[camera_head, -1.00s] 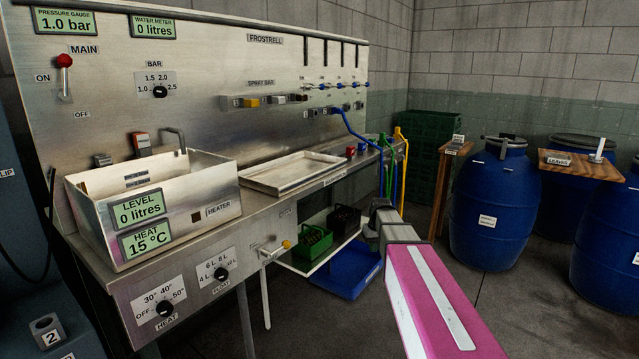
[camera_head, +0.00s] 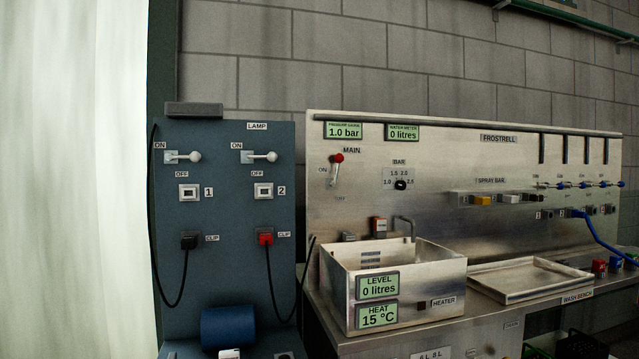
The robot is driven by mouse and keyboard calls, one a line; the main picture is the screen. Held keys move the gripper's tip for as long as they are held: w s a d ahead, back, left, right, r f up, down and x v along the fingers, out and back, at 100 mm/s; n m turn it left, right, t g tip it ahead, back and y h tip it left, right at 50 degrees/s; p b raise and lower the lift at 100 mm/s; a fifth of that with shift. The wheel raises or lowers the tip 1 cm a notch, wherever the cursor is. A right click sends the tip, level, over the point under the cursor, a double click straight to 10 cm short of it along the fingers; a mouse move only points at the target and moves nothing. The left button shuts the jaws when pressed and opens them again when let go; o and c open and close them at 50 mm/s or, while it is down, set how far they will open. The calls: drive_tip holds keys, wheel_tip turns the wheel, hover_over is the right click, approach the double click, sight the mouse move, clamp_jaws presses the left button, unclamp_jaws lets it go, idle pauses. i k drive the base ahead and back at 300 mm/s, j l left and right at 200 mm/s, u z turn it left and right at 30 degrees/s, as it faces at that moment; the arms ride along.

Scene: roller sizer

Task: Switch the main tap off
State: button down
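The main tap (camera_head: 336,160) is a small lever with a red ball knob on the steel panel, under the label MAIN, left of centre in the head view. Its red knob is at the top, beside the ON label, and the OFF label is below it. The lever stands nearly upright. The pressure gauge (camera_head: 344,131) above it reads 1.0 bar, and the water meter (camera_head: 404,133) reads 0 litres. My gripper is not in view, so its state cannot be seen.
A blue-grey lamp panel (camera_head: 224,215) with two levers and hanging cables stands left of the steel panel. A steel basin (camera_head: 440,290) juts out below the tap. A shallow tray (camera_head: 525,278) lies to its right. A pale bright sheet (camera_head: 75,180) fills the far left.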

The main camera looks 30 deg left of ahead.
sight(338, 158)
drive_tip(key=k+j+u, duration=0.1)
drive_tip(key=j+u, duration=0.6)
drive_tip(key=j, duration=0.15)
drive_tip(key=j+u, duration=0.35)
drive_tip(key=j, duration=0.1)
